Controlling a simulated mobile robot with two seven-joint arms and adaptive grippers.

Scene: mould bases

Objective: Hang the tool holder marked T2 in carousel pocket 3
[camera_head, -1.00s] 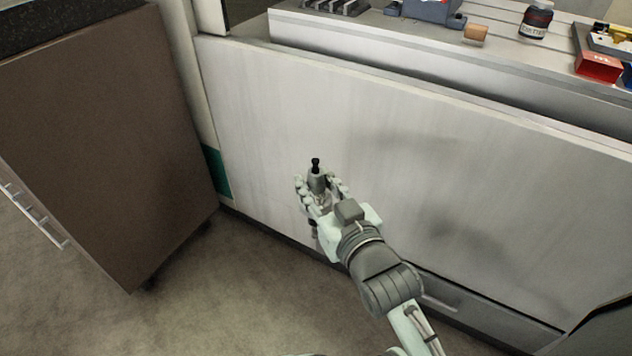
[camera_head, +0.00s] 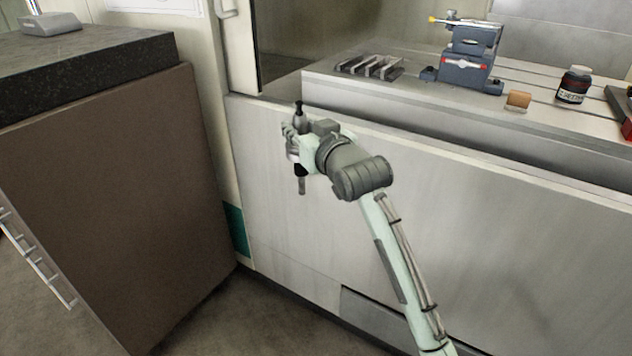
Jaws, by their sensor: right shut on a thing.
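My right gripper (camera_head: 294,140) is shut around a tool holder (camera_head: 299,112). The holder is roughly upright, with a dark knob at its top above the fingers and a lighter, narrow end hanging below them. Its middle is hidden by the fingers. No T2 mark is readable on it. The gripper is in front of the pale machine panel (camera_head: 390,215), close to its top edge. I cannot tell whether it touches the panel. No carousel or numbered pocket shows in this view. My left gripper is not in view.
Behind the panel is a machine table with a slotted grey block (camera_head: 368,66), a blue vise (camera_head: 465,62), a small tan block (camera_head: 518,100) and a dark jar (camera_head: 574,85). A brown cabinet (camera_head: 110,200) with a dark top stands at left. Floor is free between.

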